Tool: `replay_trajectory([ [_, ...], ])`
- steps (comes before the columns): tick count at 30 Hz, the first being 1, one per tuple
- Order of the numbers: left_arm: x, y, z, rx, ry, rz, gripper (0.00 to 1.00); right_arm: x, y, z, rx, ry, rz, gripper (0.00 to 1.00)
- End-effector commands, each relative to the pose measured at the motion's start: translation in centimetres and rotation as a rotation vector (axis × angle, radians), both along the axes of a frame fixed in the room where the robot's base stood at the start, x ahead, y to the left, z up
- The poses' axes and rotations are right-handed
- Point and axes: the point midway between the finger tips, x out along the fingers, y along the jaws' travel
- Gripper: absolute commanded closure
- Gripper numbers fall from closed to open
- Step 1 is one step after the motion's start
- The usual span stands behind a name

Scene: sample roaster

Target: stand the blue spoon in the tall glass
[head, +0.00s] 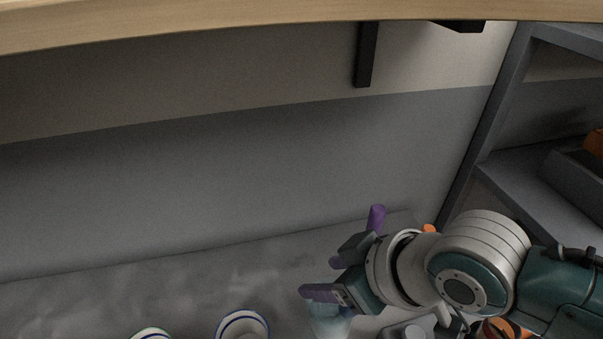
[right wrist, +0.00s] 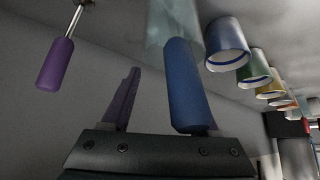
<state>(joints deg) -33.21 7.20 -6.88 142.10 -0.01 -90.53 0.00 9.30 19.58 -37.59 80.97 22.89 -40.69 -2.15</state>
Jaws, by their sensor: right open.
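The tall glass is clear and pale; in the right wrist view (right wrist: 172,22) it is at the top, cut by the frame edge, and in the head view (head: 331,322) at the bottom edge. The blue spoon's thick handle (right wrist: 186,85) sticks out of the glass's mouth in the right wrist view, and its lower part is not clear. My right gripper (head: 318,277) is open above the glass; in its wrist view (right wrist: 160,95) the handle lies close to the right finger and partly covers it. In the head view the blue handle is hidden. My left gripper is out of view.
A purple-handled utensil (right wrist: 55,62) with a metal shaft stands nearby, its handle behind my gripper in the head view (head: 376,217). A row of cups includes a blue-rimmed one (right wrist: 227,45). A grey shelf (head: 500,120) is at the right and a wooden board (head: 250,22) overhead.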

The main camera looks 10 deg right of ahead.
Motion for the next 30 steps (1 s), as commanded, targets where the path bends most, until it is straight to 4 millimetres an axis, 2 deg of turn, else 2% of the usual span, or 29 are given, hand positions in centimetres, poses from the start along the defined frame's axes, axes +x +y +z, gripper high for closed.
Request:
replay_trajectory([
  [1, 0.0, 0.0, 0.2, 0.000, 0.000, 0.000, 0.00, -1.1, -0.6, -0.6, -0.021, 0.028, 0.002, 0.37],
  [2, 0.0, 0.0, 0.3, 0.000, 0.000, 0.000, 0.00, -1.2, -0.7, -0.3, -0.020, 0.028, 0.003, 0.37],
  [12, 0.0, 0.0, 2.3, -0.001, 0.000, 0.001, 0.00, -3.4, -2.4, 5.4, -0.006, 0.006, 0.001, 0.37],
  [18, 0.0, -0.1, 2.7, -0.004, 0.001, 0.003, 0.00, -4.3, -3.0, 7.5, 0.000, -0.004, 0.000, 0.37],
  [30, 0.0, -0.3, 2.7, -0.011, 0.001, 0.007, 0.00, -4.5, -3.2, 8.0, 0.001, -0.006, 0.000, 0.37],
])
